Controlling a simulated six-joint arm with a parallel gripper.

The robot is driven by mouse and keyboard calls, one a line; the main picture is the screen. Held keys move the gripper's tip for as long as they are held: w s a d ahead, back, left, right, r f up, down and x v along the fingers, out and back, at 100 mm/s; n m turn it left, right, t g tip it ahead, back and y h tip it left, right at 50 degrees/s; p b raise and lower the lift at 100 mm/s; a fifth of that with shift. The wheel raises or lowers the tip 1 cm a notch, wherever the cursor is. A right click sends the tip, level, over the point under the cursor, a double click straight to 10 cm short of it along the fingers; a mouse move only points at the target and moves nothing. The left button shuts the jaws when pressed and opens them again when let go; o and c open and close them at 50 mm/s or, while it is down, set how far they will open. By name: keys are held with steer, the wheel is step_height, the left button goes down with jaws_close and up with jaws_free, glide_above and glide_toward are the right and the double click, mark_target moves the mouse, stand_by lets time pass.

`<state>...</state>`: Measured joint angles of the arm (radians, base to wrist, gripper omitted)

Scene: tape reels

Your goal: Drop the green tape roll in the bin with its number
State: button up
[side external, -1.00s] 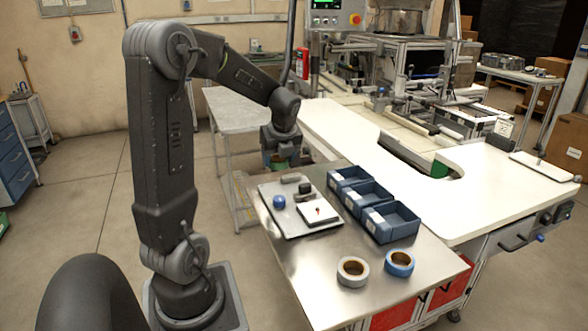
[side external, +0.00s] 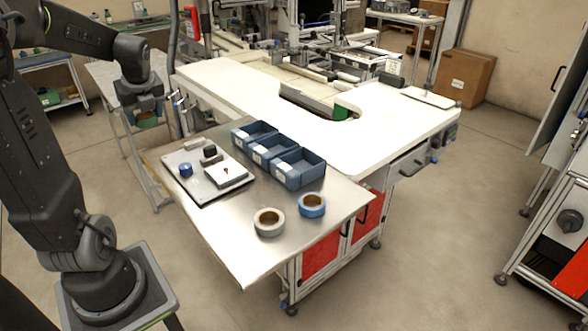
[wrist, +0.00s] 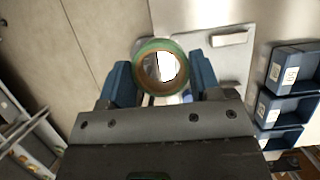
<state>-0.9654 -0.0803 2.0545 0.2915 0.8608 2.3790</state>
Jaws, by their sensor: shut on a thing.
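The green tape roll (wrist: 160,44) is a green ring with a tan core, held between the blue fingers of my gripper (wrist: 160,71) in the wrist view. In the side external view my gripper (side external: 143,108) hangs off the left back side of the metal table, with a bit of the green roll (side external: 147,124) showing below it. Three blue bins stand in a row on the table: a back one (side external: 243,142), a middle one (side external: 262,161) and a front one (side external: 310,177). No number is visible on the roll.
A grey plate (side external: 206,193) with a blue knob (side external: 185,170), dark blocks and a white square piece lies left of the bins. A white tape roll (side external: 269,223) and a blue tape roll (side external: 312,205) lie in front. The metal table's front left is clear.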

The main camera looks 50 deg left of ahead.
stand_by(0.5)
steer(key=w+d+r+m+t, duration=0.1)
steer(key=w+d+m, duration=0.2)
steer(key=w+d, duration=0.7)
steer(key=w+d+r+m+t, duration=0.1)
steer(key=w+d+m, duration=0.2)
steer(key=w+d, duration=0.65)
steer(key=w+d+m+t+h, duration=0.1)
steer(key=w+d+m, duration=0.2)
steer(key=w+d, duration=0.55)
steer(key=shift+s+d+f, duration=0.2)
steer(key=shift+s+f, duration=0.05)
steer(key=shift+f, duration=0.6)
steer(key=shift+s+d+f, duration=0.2)
steer(key=shift+s+f, duration=0.05)
steer(key=shift+f, duration=0.65)
steer(key=shift+s+d+f, duration=0.2)
steer(key=shift+s+f, duration=0.05)
steer(key=shift+f, duration=0.6)
steer(key=o, duration=1)
